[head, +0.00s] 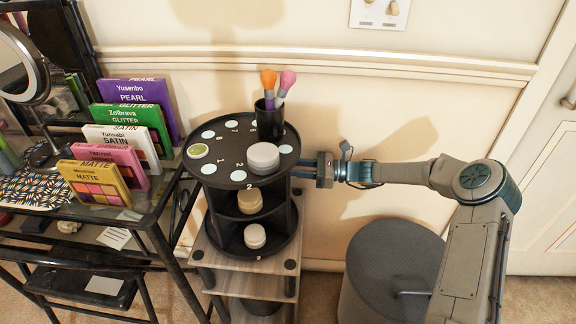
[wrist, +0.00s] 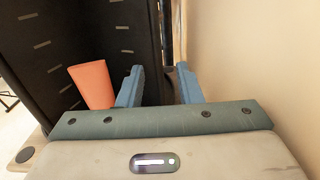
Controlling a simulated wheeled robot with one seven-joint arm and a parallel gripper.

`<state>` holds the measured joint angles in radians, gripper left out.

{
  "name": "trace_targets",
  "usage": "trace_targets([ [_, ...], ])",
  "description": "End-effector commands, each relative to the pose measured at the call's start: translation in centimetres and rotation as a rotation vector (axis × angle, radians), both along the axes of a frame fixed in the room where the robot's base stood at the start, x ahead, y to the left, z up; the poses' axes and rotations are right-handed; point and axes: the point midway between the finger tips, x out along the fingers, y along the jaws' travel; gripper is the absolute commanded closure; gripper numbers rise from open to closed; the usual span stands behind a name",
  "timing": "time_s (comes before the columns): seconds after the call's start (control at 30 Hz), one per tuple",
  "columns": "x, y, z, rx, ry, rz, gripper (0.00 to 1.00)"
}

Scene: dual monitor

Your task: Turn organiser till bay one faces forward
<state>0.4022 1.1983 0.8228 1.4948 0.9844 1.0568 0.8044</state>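The organiser (head: 215,176) is a black round carousel of stacked tiers on a small wooden stand. Its top carries white spots and numerals around the rim. The 2 is near the front edge, the 1 to its left, and 7 and 8 farther back. A white round jar (head: 263,157), a green-topped tin (head: 198,151) and a black brush cup (head: 269,122) stand on top. My gripper (head: 318,170) is at the organiser's right side, just below the top tier. In the wrist view its blue fingers (wrist: 158,88) are apart, close to a dark panel. Contact cannot be told.
Upright colour palettes (head: 138,107) and a round mirror (head: 20,65) stand on the black desk at left. A grey round stool (head: 392,270) is below my arm. The wall is close behind. An orange piece (wrist: 92,84) shows beside my left finger.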

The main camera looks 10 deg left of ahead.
Motion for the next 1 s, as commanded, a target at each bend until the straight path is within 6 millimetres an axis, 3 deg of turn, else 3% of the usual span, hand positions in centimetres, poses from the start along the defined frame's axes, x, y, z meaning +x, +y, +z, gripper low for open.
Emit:
trace_targets([
  [0.2, 0.6, -5.4, 0.2, -0.001, -0.001, -0.006, 0.68],
  [0.4, 1.0, -8.8, 0.2, -0.001, -0.001, -0.007, 0.68],
  [0.6, 1.1, -10.2, 0.1, -0.001, -0.001, -0.006, 0.68],
  [0.87, 1.1, -10.3, 0.0, -0.001, -0.001, -0.005, 0.68],
  [0.97, 1.0, -10.2, 0.1, -0.007, -0.006, -0.002, 0.96],
  [1.0, 0.8, -10.1, 0.1, -0.016, -0.013, 0.004, 1.00],
])
